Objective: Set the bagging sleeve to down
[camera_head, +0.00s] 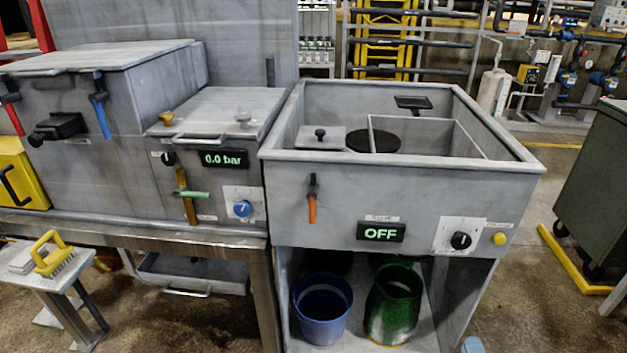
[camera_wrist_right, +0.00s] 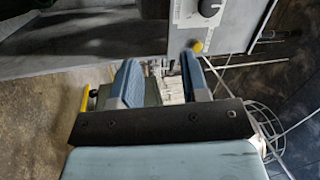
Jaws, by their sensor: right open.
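No control carries a label I can read as the bagging sleeve. Candidates in the head view are a lever with an orange grip (camera_head: 312,208), hanging down on the front of the right-hand sink unit, and a green handle (camera_head: 193,194) across a vertical brown strip on the left machine. My right gripper shows in the wrist view (camera_wrist_right: 163,77), its two blue-grey fingers spread apart with nothing between them. In the head view only a light-blue bit of my right arm shows at the bottom edge, below and right of the sink unit. My left gripper is out of view.
The sink unit has an OFF display (camera_head: 381,232), a black knob (camera_head: 461,240) and a yellow button (camera_head: 499,239). The left machine has a 0.0 bar display (camera_head: 224,159) and blue knob (camera_head: 242,208). Blue (camera_head: 322,310) and green (camera_head: 393,305) buckets stand underneath. A dark cart (camera_head: 596,180) is at right.

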